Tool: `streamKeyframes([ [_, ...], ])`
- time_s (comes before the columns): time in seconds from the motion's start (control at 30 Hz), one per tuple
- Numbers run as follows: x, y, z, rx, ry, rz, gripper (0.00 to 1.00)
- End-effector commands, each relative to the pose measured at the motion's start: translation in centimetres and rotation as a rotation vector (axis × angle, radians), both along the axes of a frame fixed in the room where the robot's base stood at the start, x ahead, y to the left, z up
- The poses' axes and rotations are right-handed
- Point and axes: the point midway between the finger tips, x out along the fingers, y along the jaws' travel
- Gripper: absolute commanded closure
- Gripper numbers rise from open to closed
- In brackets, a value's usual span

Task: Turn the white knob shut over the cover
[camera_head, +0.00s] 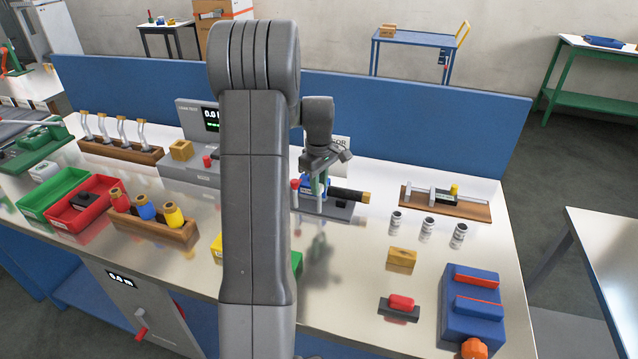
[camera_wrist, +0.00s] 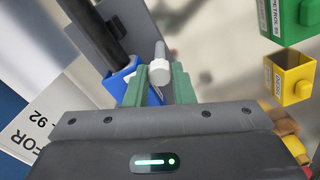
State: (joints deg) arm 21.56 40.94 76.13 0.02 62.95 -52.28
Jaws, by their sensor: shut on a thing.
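My gripper (camera_head: 319,188) points down over a small fixture with a grey base (camera_head: 338,210), a blue block (camera_head: 309,187) and a black cylinder (camera_head: 343,195) with a brass-coloured end. In the wrist view, my green fingers (camera_wrist: 158,84) are shut on the white knob (camera_wrist: 160,70), one on each side. The knob has a round head and a narrower stem. The blue block (camera_wrist: 119,82) and the black cylinder (camera_wrist: 104,36) are just to its left. The knob is hidden in the head view. I cannot make out the cover.
A sign (camera_wrist: 30,125) stands beside the fixture. Green (camera_wrist: 284,18) and yellow (camera_wrist: 290,78) boxes are at the wrist view's right. Several small canisters (camera_head: 428,226) and a wooden-based rack (camera_head: 446,207) stand right of the fixture. A blue panel (camera_head: 420,120) runs behind the bench.

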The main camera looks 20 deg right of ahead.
Motion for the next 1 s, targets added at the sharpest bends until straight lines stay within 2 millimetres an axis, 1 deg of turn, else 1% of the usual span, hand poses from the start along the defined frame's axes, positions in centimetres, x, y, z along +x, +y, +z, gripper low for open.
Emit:
streamKeyframes([
  [0.37, 0.1, 0.0, 0.1, -0.002, -0.002, 0.006, 1.00],
  [0.4, 0.1, 0.0, 0.1, -0.002, -0.002, 0.006, 0.74],
  [0.5, 0.1, 0.0, 0.1, -0.002, -0.002, 0.005, 0.56],
  [0.73, 0.0, 0.0, 0.1, -0.001, -0.001, 0.004, 0.56],
  [0.83, 0.0, 0.0, 0.3, -0.001, -0.002, 0.004, 0.56],
  [0.93, 0.1, 0.0, 1.3, -0.002, -0.004, 0.004, 0.56],
  [1.0, 0.1, 0.0, 2.4, -0.002, -0.005, 0.004, 0.56],
])
